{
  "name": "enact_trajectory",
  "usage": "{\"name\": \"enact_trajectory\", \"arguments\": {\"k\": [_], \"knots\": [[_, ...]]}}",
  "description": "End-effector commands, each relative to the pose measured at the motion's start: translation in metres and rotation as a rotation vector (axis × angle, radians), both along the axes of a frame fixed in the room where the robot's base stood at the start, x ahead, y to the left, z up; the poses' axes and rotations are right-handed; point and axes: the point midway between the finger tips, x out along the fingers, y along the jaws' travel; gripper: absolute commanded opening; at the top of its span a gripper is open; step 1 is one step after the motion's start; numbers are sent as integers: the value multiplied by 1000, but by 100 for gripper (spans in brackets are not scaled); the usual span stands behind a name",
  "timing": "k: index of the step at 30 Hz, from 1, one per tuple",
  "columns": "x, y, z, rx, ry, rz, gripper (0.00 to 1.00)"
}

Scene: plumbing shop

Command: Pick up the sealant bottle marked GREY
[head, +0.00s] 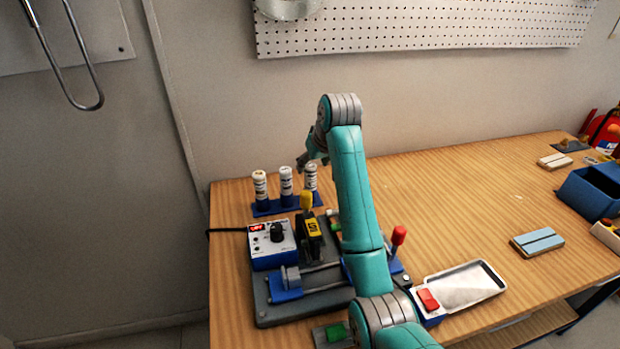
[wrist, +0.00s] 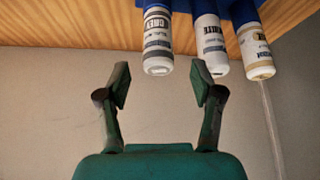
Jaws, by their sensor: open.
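The sealant bottle marked GREY (wrist: 157,38) is white with grey bands. The wrist view shows it upside down, standing in a blue holder and roughly in line with the gap between my fingers. In the head view it appears to be the right bottle (head: 311,180) of the row. My gripper (wrist: 162,86) is open and empty, with its fingertips apart from the bottle. In the head view my gripper (head: 308,161) is close to the right bottle's top, partly hidden by my arm.
A bottle marked WHITE (wrist: 210,42) stands beside GREY, and a tan-banded bottle (wrist: 255,48) stands beyond it. In the head view a control box (head: 272,243) and a yellow-black device (head: 311,236) sit in front of the blue rack (head: 268,208). The wall is behind.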

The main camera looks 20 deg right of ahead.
Motion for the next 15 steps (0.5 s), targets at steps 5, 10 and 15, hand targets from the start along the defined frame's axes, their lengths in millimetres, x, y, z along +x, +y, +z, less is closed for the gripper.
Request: {"name": "enact_trajectory", "arguments": {"k": [5, 10, 15], "knots": [[14, 1, -23, 0, 4, 0, 66], [22, 3, -37, 0, 3, 0, 66], [24, 3, -39, 0, 1, 0, 66]]}}
